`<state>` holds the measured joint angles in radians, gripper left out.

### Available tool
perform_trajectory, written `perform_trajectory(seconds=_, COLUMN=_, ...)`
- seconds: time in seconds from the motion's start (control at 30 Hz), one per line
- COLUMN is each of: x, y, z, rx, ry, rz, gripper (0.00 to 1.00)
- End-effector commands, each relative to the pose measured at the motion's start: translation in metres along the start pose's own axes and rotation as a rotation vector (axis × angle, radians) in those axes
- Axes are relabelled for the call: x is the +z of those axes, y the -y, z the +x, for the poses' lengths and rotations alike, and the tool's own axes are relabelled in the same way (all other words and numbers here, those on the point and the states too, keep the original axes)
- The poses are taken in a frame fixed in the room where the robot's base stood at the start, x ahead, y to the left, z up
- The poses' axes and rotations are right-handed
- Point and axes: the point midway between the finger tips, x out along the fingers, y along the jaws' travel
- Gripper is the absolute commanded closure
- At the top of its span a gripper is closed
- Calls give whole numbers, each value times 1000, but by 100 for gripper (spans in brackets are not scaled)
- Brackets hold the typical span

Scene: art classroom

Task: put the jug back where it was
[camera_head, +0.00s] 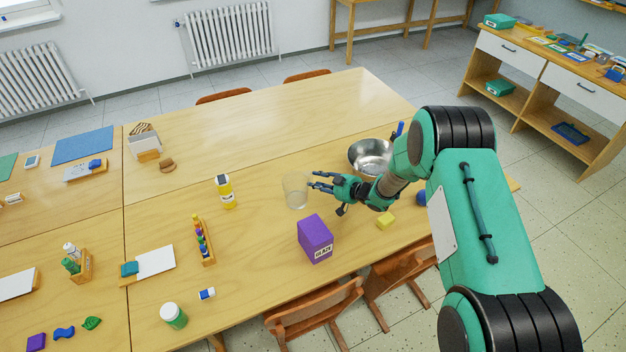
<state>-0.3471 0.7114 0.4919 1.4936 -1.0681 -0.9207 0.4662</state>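A clear see-through jug (295,191) stands upright on the wooden table, near the middle of the view. My gripper (314,181) reaches in from the right, low over the table, with its fingers pointing left at the jug. The two fingers are spread apart, with nothing visible between them. The fingertips are close to the jug's right side; I cannot tell whether they touch it.
A steel bowl (370,156) stands behind my gripper. A purple box (315,239) stands in front of the jug, and a yellow block (386,221) lies to its right. A yellow bottle (225,191) stands left. The table (290,110) behind is clear.

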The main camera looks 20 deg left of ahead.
Motion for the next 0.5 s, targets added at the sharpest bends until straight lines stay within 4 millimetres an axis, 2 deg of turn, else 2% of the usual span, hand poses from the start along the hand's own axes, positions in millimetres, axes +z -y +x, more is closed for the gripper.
perform_trajectory(seconds=0.2, x=-2, y=-2, z=-40, rx=3, ry=-1, rz=2, gripper=69)
perform_trajectory(seconds=0.5, x=0, y=-1, z=-76, rx=2, ry=0, rz=1, gripper=69)
